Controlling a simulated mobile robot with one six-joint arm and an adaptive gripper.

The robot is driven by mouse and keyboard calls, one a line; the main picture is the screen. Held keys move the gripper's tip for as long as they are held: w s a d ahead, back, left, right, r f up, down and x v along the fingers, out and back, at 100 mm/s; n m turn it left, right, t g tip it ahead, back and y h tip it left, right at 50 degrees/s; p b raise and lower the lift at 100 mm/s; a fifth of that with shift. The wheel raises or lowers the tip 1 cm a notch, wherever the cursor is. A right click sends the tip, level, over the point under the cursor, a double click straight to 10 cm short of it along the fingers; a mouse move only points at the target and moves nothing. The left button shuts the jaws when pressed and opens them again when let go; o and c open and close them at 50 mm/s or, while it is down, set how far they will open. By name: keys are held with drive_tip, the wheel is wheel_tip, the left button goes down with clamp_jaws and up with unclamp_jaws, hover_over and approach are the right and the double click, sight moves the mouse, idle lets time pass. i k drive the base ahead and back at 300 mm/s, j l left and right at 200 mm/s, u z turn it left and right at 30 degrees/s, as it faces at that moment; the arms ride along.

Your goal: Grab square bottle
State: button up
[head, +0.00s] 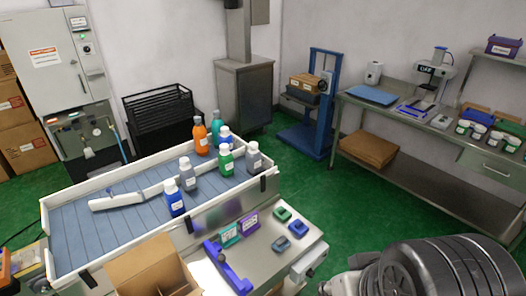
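Several small labelled bottles stand upright in a group on the right part of the white-framed conveyor (75,232). They are an orange bottle (200,136), a teal bottle (216,122), a blue bottle (223,142) partly hidden at the back, a green bottle (225,163), two grey bottles (188,180) and (253,160), and a blue bottle (174,203) at the front left. At this size I cannot tell for sure which bottle is square. My gripper does not show in the head view.
A white guide rail (130,200) crosses the conveyor beside the bottles. In front are a steel ledge with small coloured items (283,214), a purple handled tool (230,272) and an open cardboard box (150,270). A workbench (440,135) stands at right; green floor lies between.

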sight(225, 158)
drive_tip(key=i+l+z, duration=1.15)
drive_tip(key=i+z, duration=0.4)
drive_tip(key=i+j+u, duration=0.15)
drive_tip(key=i+u, duration=0.4)
drive_tip(key=u, duration=0.3)
drive_tip(key=i+u, duration=0.4)
drive_tip(key=i+l+u, duration=0.15)
drive_tip(key=u, duration=0.3)
drive_tip(key=i+l+u, duration=0.25)
drive_tip(key=u, duration=0.15)
drive_tip(key=i+j+u, duration=0.65)
drive_tip(key=i+u, duration=0.15)
drive_tip(key=i+j+u, duration=0.15)
drive_tip(key=i+u, duration=0.25)
